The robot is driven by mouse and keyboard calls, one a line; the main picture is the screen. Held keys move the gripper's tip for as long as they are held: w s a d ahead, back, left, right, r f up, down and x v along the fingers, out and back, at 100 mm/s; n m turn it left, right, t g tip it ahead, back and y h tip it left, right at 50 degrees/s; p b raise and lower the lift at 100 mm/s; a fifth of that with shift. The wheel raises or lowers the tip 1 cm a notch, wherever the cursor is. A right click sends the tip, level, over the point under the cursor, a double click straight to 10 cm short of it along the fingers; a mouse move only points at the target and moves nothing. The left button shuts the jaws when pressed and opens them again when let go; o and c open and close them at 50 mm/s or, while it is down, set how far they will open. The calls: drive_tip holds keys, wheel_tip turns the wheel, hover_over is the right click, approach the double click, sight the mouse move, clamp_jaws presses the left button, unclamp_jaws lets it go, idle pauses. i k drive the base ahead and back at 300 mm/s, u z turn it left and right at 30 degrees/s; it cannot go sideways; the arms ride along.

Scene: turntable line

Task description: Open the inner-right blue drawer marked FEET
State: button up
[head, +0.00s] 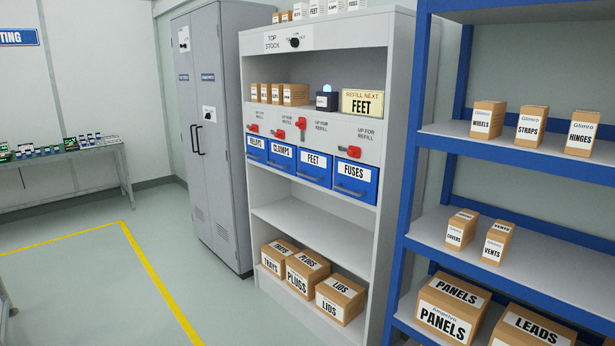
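The blue drawer marked FEET (313,167) is third from the left in a row of blue drawers in the white cabinet. It looks closed, its front in line with its neighbours. A red lever (302,124) above it points up. The blue CLAMPS drawer (283,162) is on its left and the blue FUSES drawer (354,180) on its right; the RELAYS drawer (256,148) is at the far left. All look closed. My gripper is not in view.
Other red levers (354,150) on the panel lie sideways. A lit sign reading FEET (362,103) stands on the shelf above. A grey locker (208,130) stands left and a blue rack (408,180) right. The floor (75,280) ahead-left is clear.

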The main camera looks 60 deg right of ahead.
sight(316, 168)
drive_tip(key=z, duration=0.5)
drive_tip(key=i, duration=1.25)
